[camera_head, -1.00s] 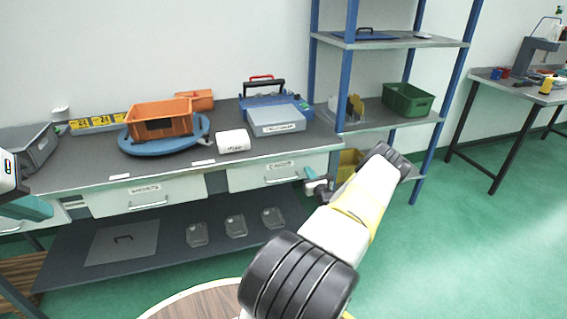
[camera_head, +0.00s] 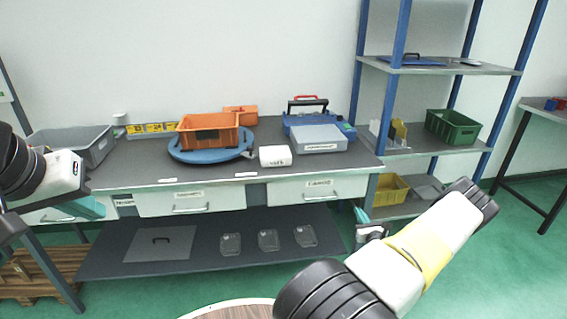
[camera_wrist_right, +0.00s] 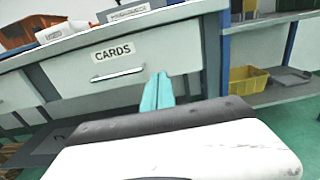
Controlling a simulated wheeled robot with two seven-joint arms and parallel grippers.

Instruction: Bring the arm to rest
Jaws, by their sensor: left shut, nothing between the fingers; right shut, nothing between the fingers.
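My left gripper (camera_head: 92,208) has teal fingers, shut and empty, in front of the workbench's left drawer. My right arm reaches across the lower right of the head view. Its gripper (camera_head: 362,216) has teal fingers that show only in part, beside the bench's right end. In the right wrist view the right gripper's teal fingers (camera_wrist_right: 158,92) are together with nothing between them, in front of the drawer labelled CARDS (camera_wrist_right: 115,62).
The workbench (camera_head: 140,176) carries an orange bin (camera_head: 208,132) on a blue turntable (camera_head: 185,156), a grey bin (camera_head: 98,148) and a grey case (camera_head: 318,140). A blue-post shelf (camera_head: 386,110) stands right, with a green crate (camera_head: 452,128) and yellow bin (camera_head: 388,190). Green floor is open at right.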

